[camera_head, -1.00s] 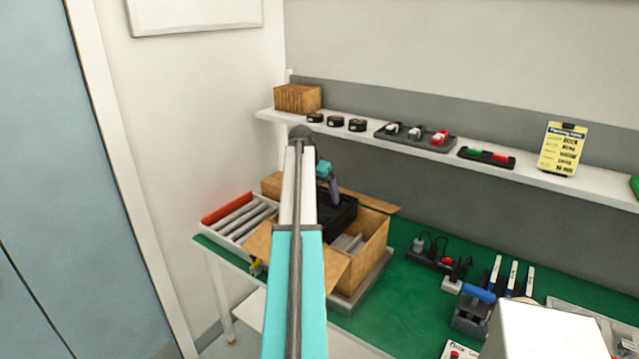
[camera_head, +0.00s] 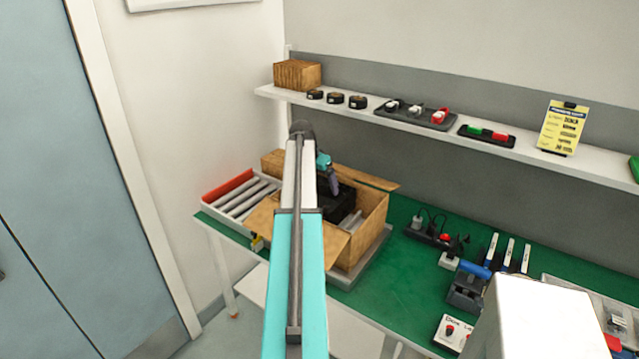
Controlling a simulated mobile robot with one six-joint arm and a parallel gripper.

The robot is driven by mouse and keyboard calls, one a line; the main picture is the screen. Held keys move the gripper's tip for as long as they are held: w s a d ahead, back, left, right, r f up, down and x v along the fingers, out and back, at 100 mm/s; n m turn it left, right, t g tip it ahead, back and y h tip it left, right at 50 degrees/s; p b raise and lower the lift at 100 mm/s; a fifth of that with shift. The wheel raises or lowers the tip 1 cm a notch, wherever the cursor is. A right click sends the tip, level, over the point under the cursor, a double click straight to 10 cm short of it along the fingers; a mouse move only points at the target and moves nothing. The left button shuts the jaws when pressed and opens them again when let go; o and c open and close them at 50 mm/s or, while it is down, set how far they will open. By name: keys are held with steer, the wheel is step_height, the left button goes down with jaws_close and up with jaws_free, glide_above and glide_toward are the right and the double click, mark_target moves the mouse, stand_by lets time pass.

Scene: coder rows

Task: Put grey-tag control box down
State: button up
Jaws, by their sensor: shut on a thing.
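A black control box (camera_head: 337,208) is inside the open cardboard carton (camera_head: 372,235) on the green bench. Its grey tag cannot be made out. My gripper (camera_head: 333,190) is at the top of the black box and shut on it, pointing down into the carton. My own arm crosses the middle of the view and hides the carton's left part and some of the box. Whether the box touches the carton's floor cannot be told. Grey pieces (camera_head: 350,222) show in the carton to the right of the box.
A roller tray (camera_head: 212,194) with a red end stands left of the carton. The shelf (camera_head: 480,152) above holds trays and rolls.

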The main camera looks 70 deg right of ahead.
mark_target(319, 193)
steer(key=shift+f+p, duration=0.55)
steer(key=shift+f, duration=1.5)
steer(key=o, duration=1.8)
steer(key=shift+a+f, duration=0.1)
steer(key=shift+f, duration=0.1)
steer(key=shift+o, duration=0.2)
steer(key=shift+r, duration=0.1)
steer(key=b+v, duration=0.3)
steer(key=v, duration=0.9)
